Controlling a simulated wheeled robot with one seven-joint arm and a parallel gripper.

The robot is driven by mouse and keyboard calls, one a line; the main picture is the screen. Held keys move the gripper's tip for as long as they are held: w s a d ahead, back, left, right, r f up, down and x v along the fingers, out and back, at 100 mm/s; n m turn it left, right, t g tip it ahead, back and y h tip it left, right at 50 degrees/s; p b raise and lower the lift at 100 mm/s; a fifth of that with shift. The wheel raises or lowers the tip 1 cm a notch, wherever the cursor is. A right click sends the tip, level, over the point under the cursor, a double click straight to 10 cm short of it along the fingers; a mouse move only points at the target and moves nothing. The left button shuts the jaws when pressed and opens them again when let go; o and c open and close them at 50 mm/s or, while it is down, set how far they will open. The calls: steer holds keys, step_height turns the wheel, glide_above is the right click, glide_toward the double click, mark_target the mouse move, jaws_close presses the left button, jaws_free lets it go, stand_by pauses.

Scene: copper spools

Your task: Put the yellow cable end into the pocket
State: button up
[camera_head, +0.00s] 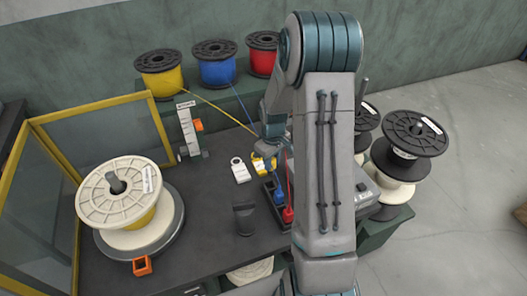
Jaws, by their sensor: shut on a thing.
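The yellow cable end (258,163) shows as a yellow piece with a pale face at the middle of the bench. My gripper (271,156) points down at it and is shut on it; the fingertips are small and partly hidden by my arm. A yellow cable (218,109) runs to it from the yellow spool (160,76) at the back left. A black pocket holder (268,188) lies just in front of the gripper. A blue cable end (279,196) and a red cable end (288,214) sit in it. My arm hides part of the holder's right side.
A blue spool (214,64) and red spool (263,42) stand on the back shelf (190,104).

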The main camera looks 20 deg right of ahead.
mark_target(271, 172)
steer(key=shift+w+f, duration=0.15)
steer(key=shift+f, duration=0.25)
steer(key=shift+a+f, duration=0.1)
steer(key=shift+f, duration=0.2)
steer(key=shift+f+b, duration=1.45)
steer(key=shift+f, duration=0.35)
steer(key=shift+s+f, duration=0.15)
steer(key=shift+s, duration=0.05)
steer(key=shift+f+b, duration=1.6)
steer(key=shift+f, duration=0.05)
steer(key=o, duration=1.1)
steer(key=shift+c, duration=0.2)
steer(key=shift+r, duration=0.1)
